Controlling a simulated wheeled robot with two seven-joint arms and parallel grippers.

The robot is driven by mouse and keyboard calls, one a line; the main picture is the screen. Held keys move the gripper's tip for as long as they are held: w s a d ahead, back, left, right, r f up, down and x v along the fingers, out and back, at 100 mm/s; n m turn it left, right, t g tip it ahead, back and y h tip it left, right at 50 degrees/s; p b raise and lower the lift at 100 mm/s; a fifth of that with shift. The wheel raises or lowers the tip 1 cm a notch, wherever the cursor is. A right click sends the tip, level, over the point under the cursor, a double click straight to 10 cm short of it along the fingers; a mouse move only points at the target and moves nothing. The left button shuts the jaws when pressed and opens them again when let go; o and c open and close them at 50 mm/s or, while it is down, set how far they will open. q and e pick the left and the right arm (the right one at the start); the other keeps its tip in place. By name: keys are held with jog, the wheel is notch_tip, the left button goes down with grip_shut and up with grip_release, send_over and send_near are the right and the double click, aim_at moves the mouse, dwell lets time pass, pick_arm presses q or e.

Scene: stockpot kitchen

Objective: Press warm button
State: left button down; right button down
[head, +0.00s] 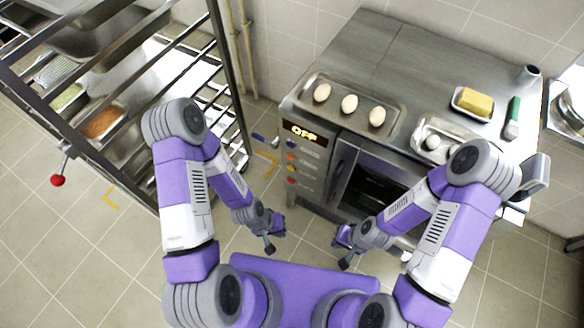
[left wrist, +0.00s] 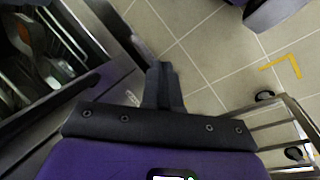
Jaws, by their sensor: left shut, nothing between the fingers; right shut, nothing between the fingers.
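The oven (head: 345,170) stands below the steel counter, with a control panel on its left front. Its display (head: 300,132) reads "OFF" in lit letters. Several small coloured buttons (head: 291,158) run in a column below the display; I cannot read their labels. My left gripper (head: 270,247) is shut and empty, low in front of the panel and apart from it. In the left wrist view its closed fingers (left wrist: 162,88) show against the floor. My right gripper (head: 345,264) is shut and empty, in front of the oven and apart from it.
A tray with three pale rolls (head: 349,104) sits on the counter (head: 400,60) above the panel. A butter dish (head: 473,103) and a second tray (head: 437,140) are to the right. A metal rack (head: 225,75) stands at left. Tiled floor (head: 100,250) is free between.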

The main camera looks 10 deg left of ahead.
aim_at(291, 168)
pick_arm(q)
jog(key=w+a+f+n+t+b, duration=0.3)
jog(key=w+n, duration=0.4)
jog(key=n, duration=0.3)
jog(key=w+a+f+n+t+b, duration=0.3)
jog(key=w+f+n+t+b, duration=0.1)
jog(key=w+n, duration=0.4)
jog(key=shift+w+a+f+n, duration=0.15)
jog(key=shift+w+f+n, duration=0.15)
jog(key=shift+n, duration=0.9)
jog(key=w+d+b, duration=0.1)
jog(key=w+d, duration=0.2)
jog(key=w, duration=0.5)
jog(key=shift+w, duration=0.2)
jog(key=shift+w+d, duration=0.2)
jog(key=shift+w, duration=0.05)
